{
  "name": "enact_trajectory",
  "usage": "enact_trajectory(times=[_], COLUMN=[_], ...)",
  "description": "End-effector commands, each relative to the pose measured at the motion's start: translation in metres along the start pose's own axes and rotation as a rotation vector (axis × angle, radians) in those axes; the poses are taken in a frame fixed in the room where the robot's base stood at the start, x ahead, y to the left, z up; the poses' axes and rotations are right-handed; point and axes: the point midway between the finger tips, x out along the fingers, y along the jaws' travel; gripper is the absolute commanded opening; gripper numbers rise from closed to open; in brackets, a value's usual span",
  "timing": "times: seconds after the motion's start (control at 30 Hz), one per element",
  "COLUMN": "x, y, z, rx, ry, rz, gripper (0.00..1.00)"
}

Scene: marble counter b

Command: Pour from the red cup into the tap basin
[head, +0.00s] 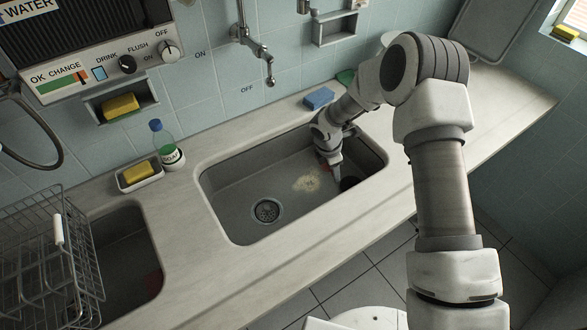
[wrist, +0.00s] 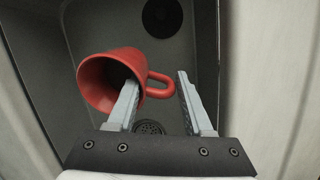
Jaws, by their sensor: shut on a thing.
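The red cup (wrist: 111,78) lies tilted in the wrist view, its mouth turned to the lower left and its handle to the right. My gripper (wrist: 158,85) has one finger inside the cup's mouth and the other past the handle, with the cup's wall and handle between them. In the head view my gripper (head: 333,165) reaches down into the grey basin (head: 225,185) below the wall tap (head: 262,55). The cup is mostly hidden there. The basin's drain (head: 267,210) is left of my gripper. I cannot see what is inside the cup.
A pale stain (head: 306,183) marks the basin floor. A blue sponge (head: 319,98) lies on the back rim. A wire rack (head: 50,255) stands by a second basin (head: 122,240).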

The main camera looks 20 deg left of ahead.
Motion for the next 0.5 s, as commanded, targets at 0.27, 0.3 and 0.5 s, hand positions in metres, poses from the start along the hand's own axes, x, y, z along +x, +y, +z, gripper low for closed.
enact_trajectory(times=[0.27,0.3,0.5], x=[-0.006,-0.008,-0.015], y=[0.003,0.003,0.004], z=[-0.013,-0.014,-0.022], rx=[-0.020,-0.023,-0.032], ry=[-0.139,-0.158,-0.258], rz=[-0.008,-0.010,-0.018], gripper=[0.00,0.00,0.00])
